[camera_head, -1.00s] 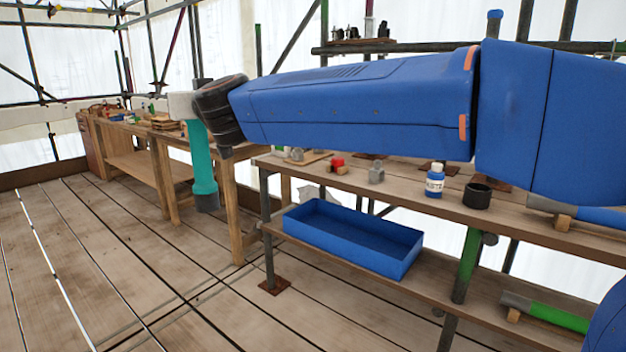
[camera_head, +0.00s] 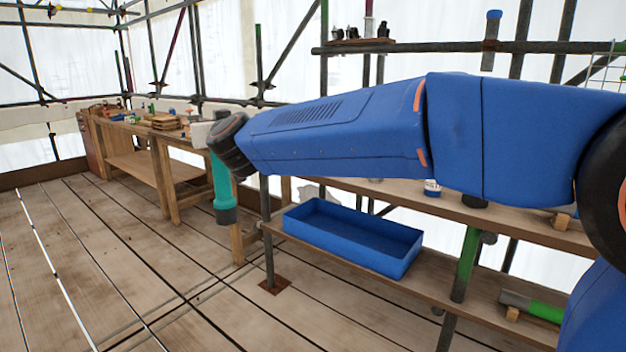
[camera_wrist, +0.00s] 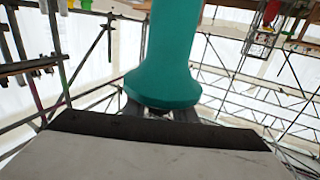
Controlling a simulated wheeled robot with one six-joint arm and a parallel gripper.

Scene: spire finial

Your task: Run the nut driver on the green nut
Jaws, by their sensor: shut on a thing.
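My gripper (camera_head: 204,136) is at the far left end of my blue arm, out in front of the bench. It is shut on the nut driver (camera_head: 221,183), a teal tool with a dark lower end. The driver hangs almost upright below my wrist, with clear air around it. In the wrist view the teal nut driver (camera_wrist: 165,55) fills the middle, and its flared end is near the dark finger parts. The driver's working tip cannot be made out. I cannot make out the green nut in either view.
A blue tray (camera_head: 345,235) sits on the lower shelf of the near bench. My arm hides much of that bench's top. A wooden workbench (camera_head: 150,130) with tools stands behind left. Scaffold tubes (camera_head: 470,47) cross at the upper right. The plank floor (camera_head: 100,260) at left is clear.

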